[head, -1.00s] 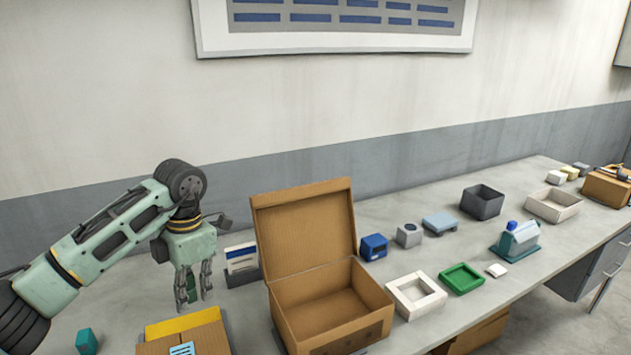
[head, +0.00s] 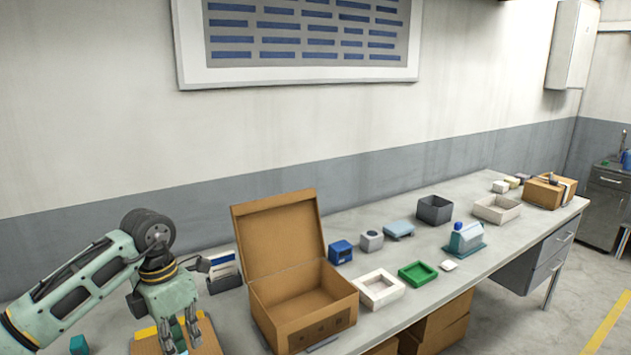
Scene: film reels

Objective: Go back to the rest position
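My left arm comes in from the left, with its gripper (head: 181,333) pointing down near the bottom edge of the head view. Its fingers are apart and I see nothing between them. It is in front of a low cardboard box (head: 208,340) and hides part of it; I cannot tell whether they touch. My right gripper is out of view.
An open cardboard box (head: 332,322) with its lid up stands right of the gripper. A white tray (head: 379,301), a green tray (head: 417,285) and a blue block (head: 340,262) stand beyond it. A teal block (head: 79,345) lies at lower left.

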